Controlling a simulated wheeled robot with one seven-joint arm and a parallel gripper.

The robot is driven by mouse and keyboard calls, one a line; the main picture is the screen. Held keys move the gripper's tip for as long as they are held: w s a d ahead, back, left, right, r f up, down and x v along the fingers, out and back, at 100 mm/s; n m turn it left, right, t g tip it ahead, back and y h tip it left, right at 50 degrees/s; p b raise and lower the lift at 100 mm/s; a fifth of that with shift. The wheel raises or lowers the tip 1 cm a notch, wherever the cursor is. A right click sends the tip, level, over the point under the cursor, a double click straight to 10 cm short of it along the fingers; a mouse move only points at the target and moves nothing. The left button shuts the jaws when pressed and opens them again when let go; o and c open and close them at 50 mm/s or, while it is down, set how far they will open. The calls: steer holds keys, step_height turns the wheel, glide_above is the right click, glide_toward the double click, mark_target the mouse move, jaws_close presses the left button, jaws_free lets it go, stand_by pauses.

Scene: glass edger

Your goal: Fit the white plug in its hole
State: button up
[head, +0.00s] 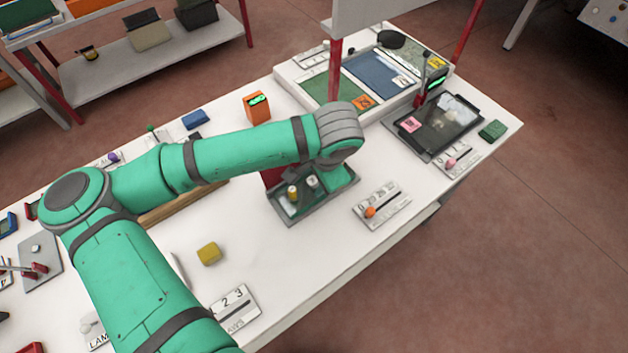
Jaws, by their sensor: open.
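A small pale, whitish cylinder (313,182), which looks like the white plug, stands in a shallow dark-green tray (287,217) near the middle of the table. A yellow-topped cylinder (292,194) stands to its left in the same tray. My arm reaches across from the left, and its grey wrist end is over the tray's back right part, just above the pale cylinder in the picture. My gripper's fingers are hidden behind the wrist. I cannot make out the hole for the plug; the wrist covers part of the tray.
A slider panel with an orange knob (370,212) lies right of the tray. A yellow block (209,253) lies front left, and an orange box (257,107) stands behind my arm. A red post (334,72) rises behind the wrist.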

steer(key=shift+f, duration=0.4)
steer(key=shift+w, duration=0.1)
jaws_close()
steer(key=shift+r, duration=0.15)
